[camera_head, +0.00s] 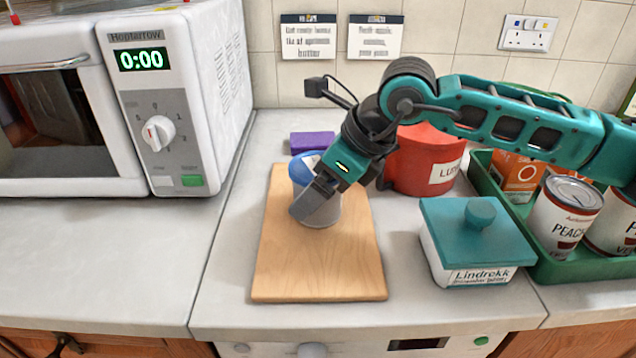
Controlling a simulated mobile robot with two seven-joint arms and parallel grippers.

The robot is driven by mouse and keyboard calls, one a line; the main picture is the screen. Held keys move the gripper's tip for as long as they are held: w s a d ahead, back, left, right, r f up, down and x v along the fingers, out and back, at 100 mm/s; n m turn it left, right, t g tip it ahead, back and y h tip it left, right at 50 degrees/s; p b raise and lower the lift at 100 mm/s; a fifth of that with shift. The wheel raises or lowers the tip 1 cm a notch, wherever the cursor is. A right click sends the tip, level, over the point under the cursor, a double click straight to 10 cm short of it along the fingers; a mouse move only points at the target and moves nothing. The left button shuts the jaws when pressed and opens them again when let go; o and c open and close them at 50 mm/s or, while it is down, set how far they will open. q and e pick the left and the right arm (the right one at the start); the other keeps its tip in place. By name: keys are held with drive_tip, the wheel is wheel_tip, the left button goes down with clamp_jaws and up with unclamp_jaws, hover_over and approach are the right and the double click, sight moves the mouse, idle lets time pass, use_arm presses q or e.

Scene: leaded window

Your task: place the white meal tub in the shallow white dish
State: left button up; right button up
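A tub with a blue lid (298,170) and a whitish body (331,214) stands upright on a wooden board (270,270). My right gripper (306,208) comes in from the right and is angled down in front of the tub, hiding much of its body. I cannot tell whether the fingers grip it or only overlap it in the view. A low white dish (470,273) labelled "Lindrekk", with a teal knobbed lid (477,232), stands to the right of the board. No open shallow white dish is visible. My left gripper is not in view.
A white microwave (168,90) reading 0:00 stands at left. Behind are a purple block (311,142) and a red canister (425,165), partly behind my arm. A green tray (570,268) with cans and an orange box is at right. The left front counter is clear.

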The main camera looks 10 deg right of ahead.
drive_tip(key=shift+f+b, duration=0.2)
drive_tip(key=shift+b, duration=0.1)
drive_tip(key=o, duration=1.2)
drive_tip(key=shift+r, duration=0.1)
